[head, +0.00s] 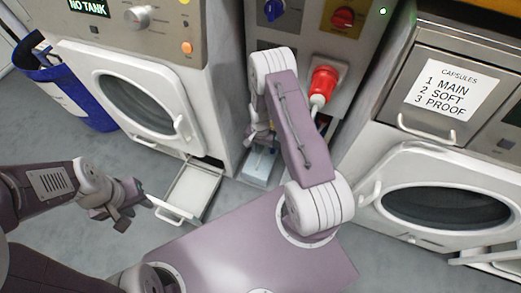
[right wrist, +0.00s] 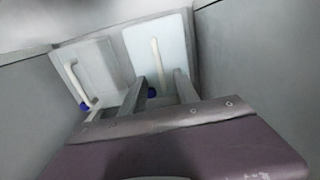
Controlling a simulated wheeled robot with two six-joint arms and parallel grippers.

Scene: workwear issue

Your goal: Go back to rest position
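My left gripper (head: 122,204) hangs over the grey floor at the left, beside a pulled-out drawer. Its finger gap is too small to judge. My right arm reaches up the middle of the head view, and its gripper (head: 258,140) points down, partly hidden by the arm, above a pale blue-white container (head: 260,165) between the machines. In the right wrist view the two fingers of my right gripper (right wrist: 162,92) stand apart with nothing clearly held between them. Two pale containers with handles, a left one (right wrist: 95,68) and a right one (right wrist: 158,48), lie beyond them.
A white open drawer (head: 190,190) sticks out low from the left machine (head: 135,95). The right machine (head: 430,195) has a round door. A red plug (head: 322,82) sits in the middle panel. A blue bin (head: 70,95) stands far left. Floor at left is clear.

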